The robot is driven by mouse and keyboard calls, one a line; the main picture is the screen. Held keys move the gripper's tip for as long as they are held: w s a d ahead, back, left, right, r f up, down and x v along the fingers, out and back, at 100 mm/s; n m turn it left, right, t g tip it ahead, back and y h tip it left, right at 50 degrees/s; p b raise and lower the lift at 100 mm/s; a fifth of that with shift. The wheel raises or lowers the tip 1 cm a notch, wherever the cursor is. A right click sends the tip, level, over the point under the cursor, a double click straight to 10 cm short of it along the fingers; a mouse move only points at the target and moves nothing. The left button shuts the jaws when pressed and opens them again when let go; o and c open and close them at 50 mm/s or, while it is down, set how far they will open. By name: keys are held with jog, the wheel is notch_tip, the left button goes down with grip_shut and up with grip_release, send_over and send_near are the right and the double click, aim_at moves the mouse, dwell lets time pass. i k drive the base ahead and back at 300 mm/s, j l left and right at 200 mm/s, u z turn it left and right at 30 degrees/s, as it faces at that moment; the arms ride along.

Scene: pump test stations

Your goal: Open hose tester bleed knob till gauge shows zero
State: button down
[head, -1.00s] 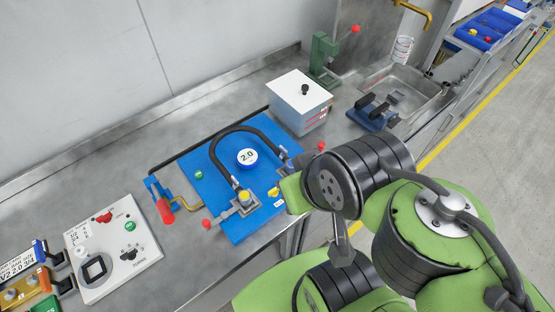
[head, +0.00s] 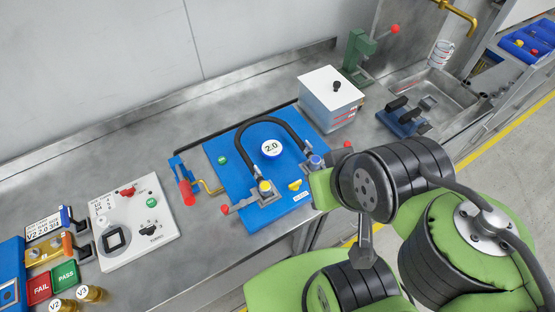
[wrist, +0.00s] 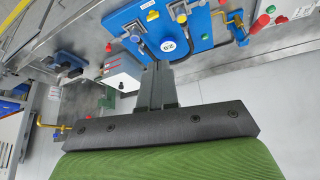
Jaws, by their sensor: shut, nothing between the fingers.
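The hose tester is a blue board (head: 236,192) on the steel bench, with a black hose (head: 272,119) arched over it. Its round white gauge (head: 271,148) reads 2.0; it also shows in the wrist view (wrist: 168,46). A yellow knob (head: 295,185) sits by a small label near the board's front edge, apparently the bleed knob; the label is unreadable. A yellow cap (head: 265,186) and a blue cap (head: 316,160) top the hose ends. My gripper (wrist: 157,67) is shut and empty, apart from the board as far as I can tell.
A red-handled lever (head: 187,191) stands left of the board, beside a white control panel (head: 132,240). A white box (head: 331,104), a green press (head: 357,58) and a sink (head: 450,95) lie to the right. Red-ended clamp levers stick out at the board's sides.

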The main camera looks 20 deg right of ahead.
aim_at(294, 186)
jog(key=u, duration=0.4)
jog(key=k+u, duration=0.15)
jog(key=u, duration=0.25)
jog(key=j+u, duration=0.1)
jog(key=u, duration=0.3)
jog(key=k+u, duration=0.1)
jog(key=u, duration=0.3)
jog(key=j+u, duration=0.1)
jog(key=u, duration=0.3)
